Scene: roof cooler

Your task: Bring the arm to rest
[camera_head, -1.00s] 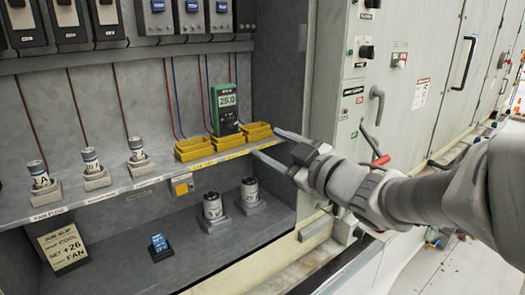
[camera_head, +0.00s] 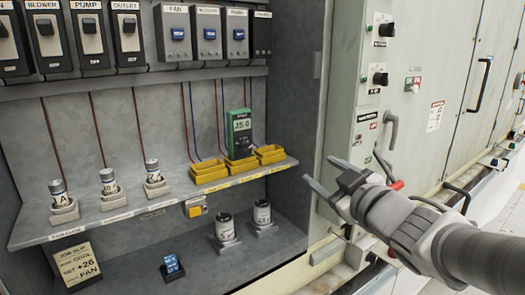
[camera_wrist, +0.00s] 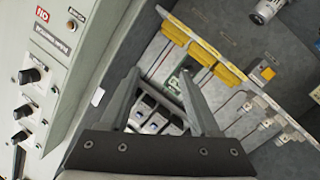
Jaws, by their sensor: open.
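My gripper (camera_head: 322,177) is open and empty in the head view. It hangs in front of the cabinet's right edge, to the right of the shelf and apart from it. In the wrist view my gripper (camera_wrist: 160,82) shows two spread fingers with nothing held between them. The arm reaches in from the lower right of the head view.
The shelf (camera_head: 125,224) bears several labelled cylinders in sockets, yellow bins (camera_head: 209,171) and a green meter (camera_head: 239,133) reading 25.0. Two cylinders (camera_head: 225,227) and a job slip card (camera_head: 78,265) stand below. A red-tipped lever (camera_head: 397,185) is behind my wrist.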

